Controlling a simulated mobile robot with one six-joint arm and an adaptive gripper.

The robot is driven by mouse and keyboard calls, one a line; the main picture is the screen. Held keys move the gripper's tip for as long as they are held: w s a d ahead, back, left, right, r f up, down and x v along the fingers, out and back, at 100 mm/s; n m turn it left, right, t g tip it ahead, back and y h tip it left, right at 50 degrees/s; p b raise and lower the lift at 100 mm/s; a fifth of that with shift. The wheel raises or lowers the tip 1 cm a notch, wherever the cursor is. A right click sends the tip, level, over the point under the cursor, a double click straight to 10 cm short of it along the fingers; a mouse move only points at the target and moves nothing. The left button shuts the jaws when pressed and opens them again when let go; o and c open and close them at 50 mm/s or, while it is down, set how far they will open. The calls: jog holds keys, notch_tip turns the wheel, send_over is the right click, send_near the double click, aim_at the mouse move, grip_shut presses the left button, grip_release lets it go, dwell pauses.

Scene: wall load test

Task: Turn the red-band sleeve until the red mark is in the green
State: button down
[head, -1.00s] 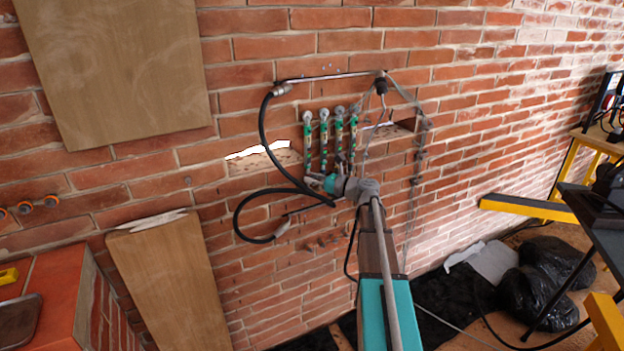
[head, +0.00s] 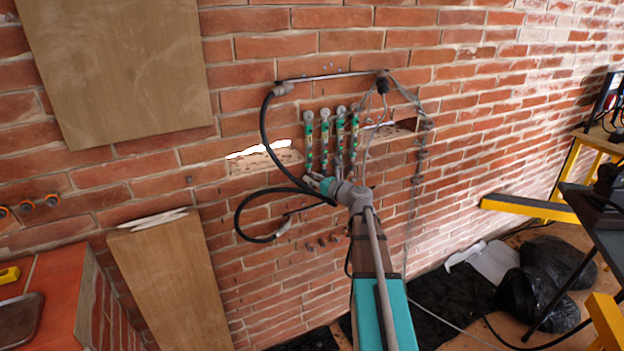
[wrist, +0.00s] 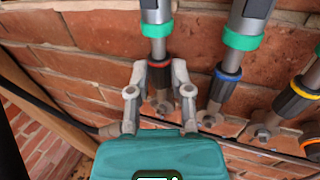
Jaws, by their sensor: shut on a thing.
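The red-band sleeve (wrist: 159,82) is a dark sleeve with a red ring at its top, at the lower end of the leftmost grey and green rod (wrist: 156,30) in the wrist view. My gripper (wrist: 159,72) has one finger on each side of this sleeve and is shut on it. In the head view my gripper (head: 318,183) is at the foot of the leftmost rod (head: 309,140) on the brick wall. I cannot make out the red mark or a green zone on its scale in either view.
To the right in the wrist view are similar sleeves with a blue band (wrist: 221,84) and a yellow band (wrist: 298,94). A black hose (head: 263,135) loops left of the rods. A wooden board (head: 172,285) leans at lower left.

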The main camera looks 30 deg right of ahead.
jog(key=c, duration=0.8)
grip_release()
jog(key=shift+s, duration=0.1)
jog(key=v, duration=1.1)
jog(key=shift+s+d, duration=0.25)
jog(key=shift+s, duration=0.1)
jog(key=shift+o, duration=0.2)
